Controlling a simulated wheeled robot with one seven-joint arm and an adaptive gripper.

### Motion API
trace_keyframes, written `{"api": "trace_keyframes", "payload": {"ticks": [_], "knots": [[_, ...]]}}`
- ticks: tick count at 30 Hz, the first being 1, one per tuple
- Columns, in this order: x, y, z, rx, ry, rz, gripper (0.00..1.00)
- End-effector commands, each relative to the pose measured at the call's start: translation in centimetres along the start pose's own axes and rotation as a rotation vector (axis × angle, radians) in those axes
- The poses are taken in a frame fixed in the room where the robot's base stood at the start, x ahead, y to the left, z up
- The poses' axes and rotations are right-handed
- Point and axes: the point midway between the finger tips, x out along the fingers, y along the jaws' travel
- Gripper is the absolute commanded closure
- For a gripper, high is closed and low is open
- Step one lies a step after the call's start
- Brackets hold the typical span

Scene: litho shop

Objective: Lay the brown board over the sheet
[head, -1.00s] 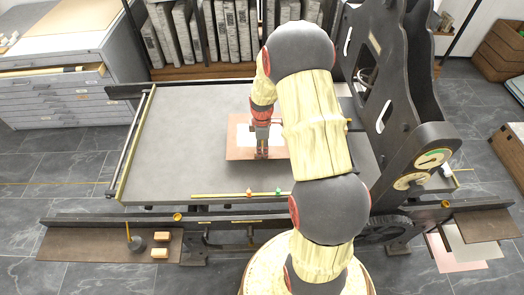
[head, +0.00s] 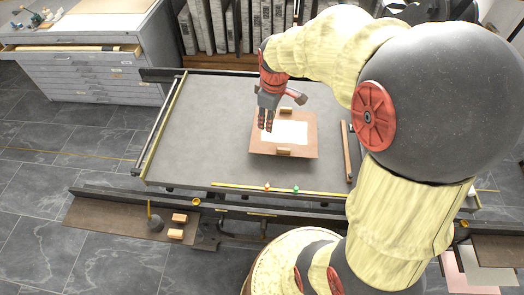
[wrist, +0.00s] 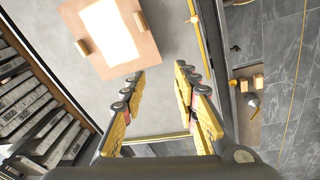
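A pale sheet (head: 290,131) lies flat on a tan slab (head: 307,150) on the grey press bed, with a small wooden block at the slab's near and far edges. The slab (wrist: 139,61) and sheet (wrist: 108,30) also show at the top of the wrist view. A brown board (head: 500,249) lies at the lower right of the head view, over grey and pink pieces and partly cut off by the frame. My gripper (head: 265,127) hangs at the slab's left side. Its fingers (wrist: 160,104) are spread in the wrist view, with nothing between them.
The grey bed (head: 200,130) is clear left of the slab. A narrow brown bar (head: 347,152) lies right of it. A yellow strip (head: 235,185) with small markers runs along the front. A brown shelf (head: 105,216) at lower left holds two blocks and a dark round item. My arm hides the right side.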

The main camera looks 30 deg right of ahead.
Motion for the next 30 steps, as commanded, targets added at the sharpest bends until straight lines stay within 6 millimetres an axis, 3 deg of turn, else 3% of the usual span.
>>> {"api": "trace_keyframes", "payload": {"ticks": [1, 6, 12, 18, 30], "knots": [[-2.6, -1.9, -0.4, 0.043, 0.029, 0.023, 0.70], [-9.2, -8.2, 0.1, 0.239, 0.123, 0.062, 0.70], [-13.8, -14.9, 2.5, 0.451, 0.241, 0.065, 0.70], [-15.2, -18.4, 4.5, 0.578, 0.308, 0.044, 0.70], [-15.2, -19.0, 4.8, 0.609, 0.320, 0.038, 0.70]]}}
